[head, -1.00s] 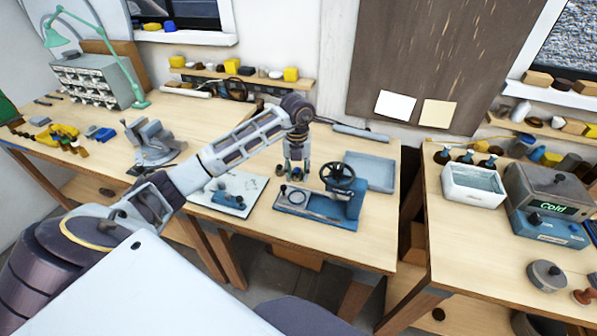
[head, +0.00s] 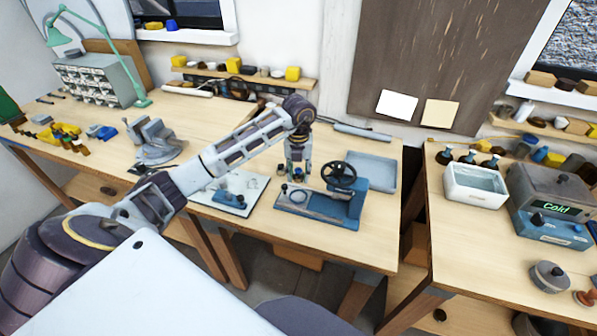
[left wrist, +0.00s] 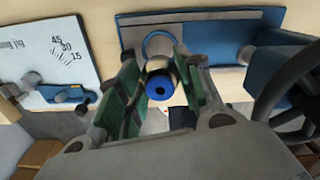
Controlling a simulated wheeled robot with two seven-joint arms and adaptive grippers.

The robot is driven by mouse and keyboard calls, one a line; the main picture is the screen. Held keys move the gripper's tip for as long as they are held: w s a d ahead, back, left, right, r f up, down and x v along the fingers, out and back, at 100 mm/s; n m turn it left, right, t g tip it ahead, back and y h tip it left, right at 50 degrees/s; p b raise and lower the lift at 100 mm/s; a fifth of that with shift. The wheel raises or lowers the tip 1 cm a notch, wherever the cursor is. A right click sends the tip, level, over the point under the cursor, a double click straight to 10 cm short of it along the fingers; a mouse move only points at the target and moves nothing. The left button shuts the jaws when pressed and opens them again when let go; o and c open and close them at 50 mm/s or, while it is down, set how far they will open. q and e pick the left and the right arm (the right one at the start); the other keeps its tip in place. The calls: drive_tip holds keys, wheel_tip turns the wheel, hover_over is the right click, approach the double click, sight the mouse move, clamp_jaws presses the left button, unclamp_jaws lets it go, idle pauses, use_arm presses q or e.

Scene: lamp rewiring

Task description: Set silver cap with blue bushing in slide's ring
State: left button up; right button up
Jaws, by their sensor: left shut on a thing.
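My left gripper (head: 296,176) hangs over the near left part of a blue press-like tool with a slide (head: 340,206). In the left wrist view its green-padded fingers (left wrist: 160,78) are closed around the silver cap with the blue bushing (left wrist: 160,87). The bushing's round end with a dark hole faces the wrist camera. The ring also shows in the head view (head: 297,196). The cap appears apart from the ring, but its height cannot be told. My right gripper is not in view.
The tool's black handwheel (head: 338,175) stands close right of my left gripper. A white angle jig board (head: 243,184) lies to the left, and a grey-blue tray (head: 372,171) lies behind right. A vise (head: 152,140) stands farther left.

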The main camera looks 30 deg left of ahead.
sight(298, 196)
use_arm(q)
drive_tip(key=shift+f+b, duration=2.65)
drive_tip(key=shift+f, duration=1.65)
drive_tip(key=shift+f, duration=0.25)
drive_tip(key=o, duration=1.2)
drive_tip(key=shift+w+d, duration=0.1)
drive_tip(key=shift+c, duration=0.2)
drive_tip(key=shift+r, duration=0.1)
drive_tip(key=shift+a+r, duration=0.25)
drive_tip(key=shift+r, duration=0.2)
drive_tip(key=r, duration=1.1)
drive_tip(key=shift+d, duration=0.35)
